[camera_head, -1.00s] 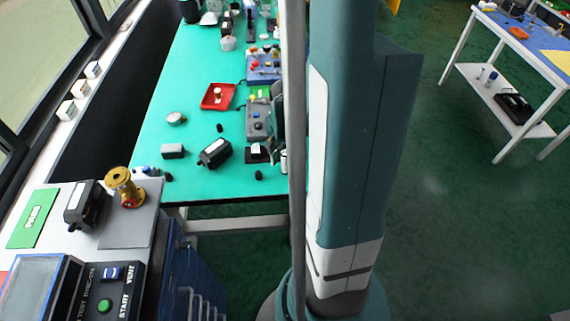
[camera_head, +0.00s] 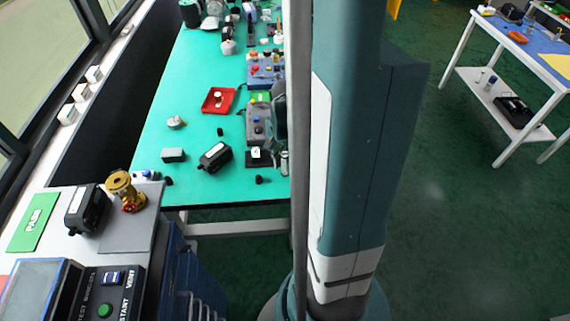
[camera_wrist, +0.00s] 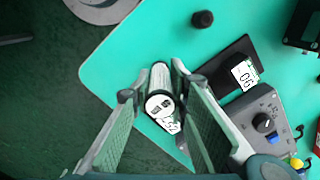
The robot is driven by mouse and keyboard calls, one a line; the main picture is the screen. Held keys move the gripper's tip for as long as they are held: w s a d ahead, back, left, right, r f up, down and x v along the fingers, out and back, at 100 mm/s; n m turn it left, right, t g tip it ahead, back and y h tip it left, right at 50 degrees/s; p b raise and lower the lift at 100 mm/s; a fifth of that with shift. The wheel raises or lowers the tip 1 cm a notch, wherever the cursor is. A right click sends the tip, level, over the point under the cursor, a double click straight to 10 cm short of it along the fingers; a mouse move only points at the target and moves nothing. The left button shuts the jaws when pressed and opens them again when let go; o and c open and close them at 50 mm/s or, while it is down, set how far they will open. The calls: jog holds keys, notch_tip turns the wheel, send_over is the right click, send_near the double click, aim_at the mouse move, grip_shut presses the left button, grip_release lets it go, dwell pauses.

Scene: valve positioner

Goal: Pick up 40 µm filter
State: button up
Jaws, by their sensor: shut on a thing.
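A grey-white cylinder with a white labelled end, apparently the 40 µm filter (camera_wrist: 160,103), is between the two fingers of my gripper (camera_wrist: 159,88) in the wrist view. The fingers are closed on its sides, with the labelled end facing the camera. The print is too small and tilted to read surely. In the head view a small part of the cylinder (camera_head: 284,164) shows near the right edge of the green table, beside my column. My gripper (camera_head: 279,118) is mostly hidden there behind the grey pole and column.
A black knob-like part (camera_wrist: 203,19) lies beyond. The green table (camera_head: 180,110) has free room at left. A red tray (camera_head: 218,100) lies farther back.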

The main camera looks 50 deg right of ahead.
aim_at(285, 154)
jog(key=shift+r+p, duration=0.95)
jog(key=shift+r, duration=3.4)
